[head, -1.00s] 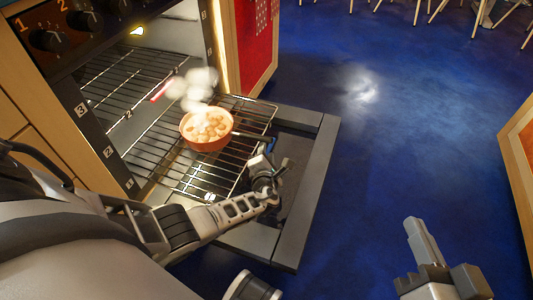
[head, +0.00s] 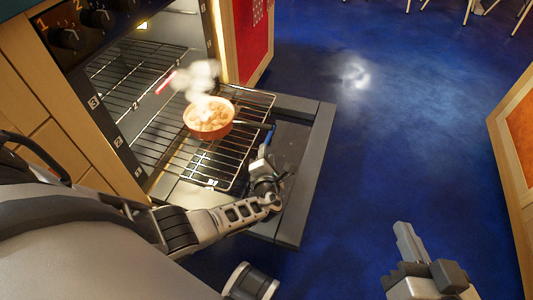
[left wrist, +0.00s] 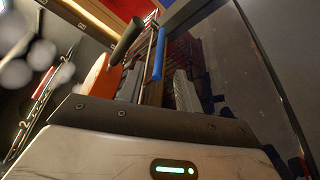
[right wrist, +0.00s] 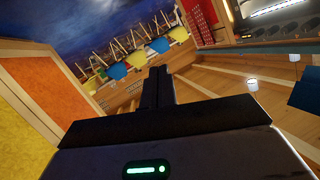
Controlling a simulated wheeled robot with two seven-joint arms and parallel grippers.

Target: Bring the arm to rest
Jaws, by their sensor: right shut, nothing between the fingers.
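My left gripper (head: 262,168) is over the lowered oven door, just below the front edge of the pulled-out rack (head: 226,165). In the left wrist view its two fingers (left wrist: 158,90) stand apart, with no object clearly held between them. A blue bar (left wrist: 159,54) shows beyond the fingers; it also shows near the rack's front in the head view (head: 270,133). My right gripper (head: 408,243) is over the blue floor at the lower right. Its fingers are together and empty, as the right wrist view also shows (right wrist: 157,88).
An orange pan (head: 210,120) with roundish food steams on the rack, its dark handle pointing right. The open oven door (head: 318,150) juts over the floor. A wooden cabinet (head: 515,150) stands at the right edge. Open floor (head: 400,130) lies between.

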